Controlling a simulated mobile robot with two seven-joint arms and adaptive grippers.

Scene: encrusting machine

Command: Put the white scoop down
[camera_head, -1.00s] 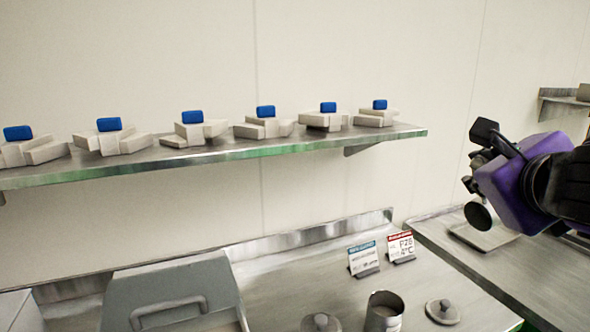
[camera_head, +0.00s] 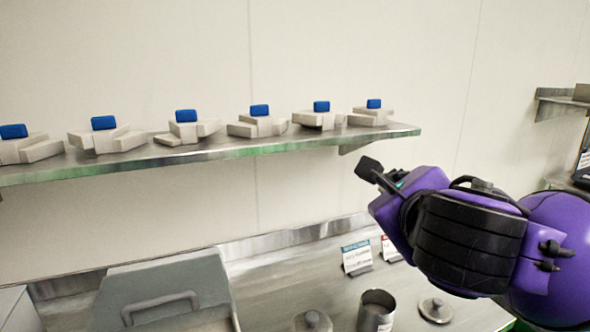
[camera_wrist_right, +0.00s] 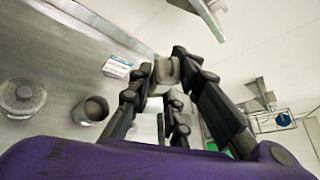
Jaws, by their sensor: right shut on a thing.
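My right gripper (camera_head: 378,178) reaches in from the right, its purple wrist and black fingers in front of the wall just below the shelf's right end. In the right wrist view my right gripper (camera_wrist_right: 168,85) is shut on a small pale grey-white piece, which I take to be the white scoop (camera_wrist_right: 166,70). Most of the scoop is hidden by the fingers there, and the arm hides it in the head view. My left gripper is not in view.
A metal wall shelf (camera_head: 230,152) bears several pale pieces with blue tops. Below, the steel counter (camera_head: 290,280) holds an open metal canister (camera_head: 376,311), round lids (camera_head: 437,310), label cards (camera_head: 357,258) and a grey lidded box (camera_head: 165,292).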

